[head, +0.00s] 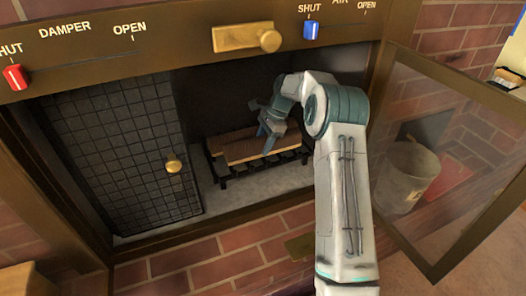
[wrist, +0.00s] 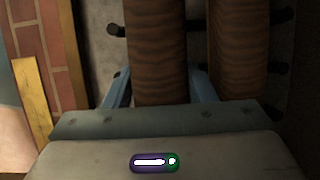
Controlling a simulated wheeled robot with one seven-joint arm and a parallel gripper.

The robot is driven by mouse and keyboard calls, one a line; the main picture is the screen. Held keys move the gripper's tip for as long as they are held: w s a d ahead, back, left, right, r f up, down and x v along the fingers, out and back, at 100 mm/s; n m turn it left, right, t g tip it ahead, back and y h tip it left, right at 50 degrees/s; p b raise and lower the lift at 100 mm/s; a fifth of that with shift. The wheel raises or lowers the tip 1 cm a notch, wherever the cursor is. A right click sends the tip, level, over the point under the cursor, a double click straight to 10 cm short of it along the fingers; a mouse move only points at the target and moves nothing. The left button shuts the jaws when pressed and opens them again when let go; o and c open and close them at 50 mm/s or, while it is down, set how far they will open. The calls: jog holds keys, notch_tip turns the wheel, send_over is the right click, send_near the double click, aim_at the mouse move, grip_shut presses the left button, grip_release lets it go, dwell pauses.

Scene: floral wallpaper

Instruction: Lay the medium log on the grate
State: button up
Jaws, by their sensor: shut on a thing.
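My gripper (head: 268,143) reaches into the open firebox and is shut on a brown log (head: 243,153), taken to be the medium log. In the wrist view the blue fingers stand on both sides of this log (wrist: 158,60). The log lies lengthwise over the black grate (head: 222,181), low and close to its bars; whether it fully rests on them I cannot tell. A second brown log (wrist: 238,55) lies alongside it, to the right in the wrist view and behind it in the head view. The black grate ends (wrist: 117,29) show beside the logs.
A black mesh screen (head: 130,145) covers the left of the opening. A glass door (head: 440,150) stands open at the right, with a bucket (head: 407,175) seen through it. The damper panel (head: 180,40) runs above, and a brick ledge (head: 220,250) below.

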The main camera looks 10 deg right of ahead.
notch_tip(320, 180, down, 2)
jog(key=shift+f+b, duration=0.15)
jog(key=shift+b, duration=0.75)
jog(key=o, duration=1)
jog(key=shift+o, duration=0.2)
